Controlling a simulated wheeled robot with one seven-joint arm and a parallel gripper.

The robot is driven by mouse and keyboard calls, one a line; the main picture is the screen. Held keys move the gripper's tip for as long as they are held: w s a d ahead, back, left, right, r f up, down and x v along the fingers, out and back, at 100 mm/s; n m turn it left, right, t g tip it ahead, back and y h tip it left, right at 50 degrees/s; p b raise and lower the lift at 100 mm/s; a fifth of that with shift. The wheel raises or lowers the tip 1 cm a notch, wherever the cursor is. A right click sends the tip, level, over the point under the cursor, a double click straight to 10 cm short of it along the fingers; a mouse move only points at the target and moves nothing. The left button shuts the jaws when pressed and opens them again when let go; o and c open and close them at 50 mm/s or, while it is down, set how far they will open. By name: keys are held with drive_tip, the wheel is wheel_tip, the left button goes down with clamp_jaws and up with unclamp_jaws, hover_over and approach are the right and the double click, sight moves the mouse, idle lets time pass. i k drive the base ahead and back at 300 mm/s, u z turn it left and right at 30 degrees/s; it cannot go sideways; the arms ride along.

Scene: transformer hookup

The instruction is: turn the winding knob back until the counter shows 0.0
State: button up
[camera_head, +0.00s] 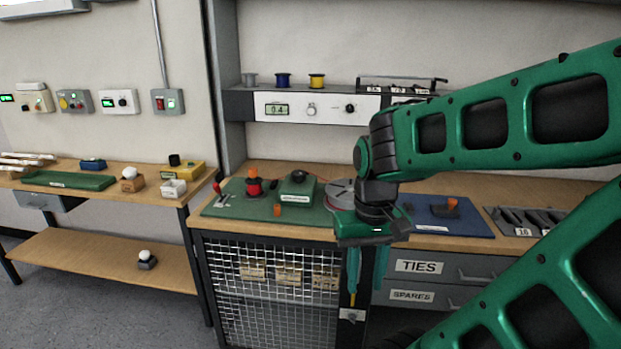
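The counter (277,109) is a small greenish display on the white shelf-front panel; it seems to read 0.4. To its right on the panel are a pale round knob (311,110) and a black knob (350,108). A red-and-black spool-like part (254,186) stands on the green board. I cannot tell which of these is the winding knob. My gripper (366,285) points down in front of the bench's front edge, well below the panel and touching no knob. Its two teal fingers are apart with nothing visible between them.
A green board (222,206) holds a grey-green box (297,187) and small parts. Spools (283,80) stand on the shelf above the panel. A mesh cage (262,315) and drawers (419,266) are below the bench. A blue mat (470,225) lies right of my arm.

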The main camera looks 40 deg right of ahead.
sight(298, 176)
drive_tip(key=z, duration=0.2)
drive_tip(key=i, duration=1)
drive_tip(key=z, duration=0.25)
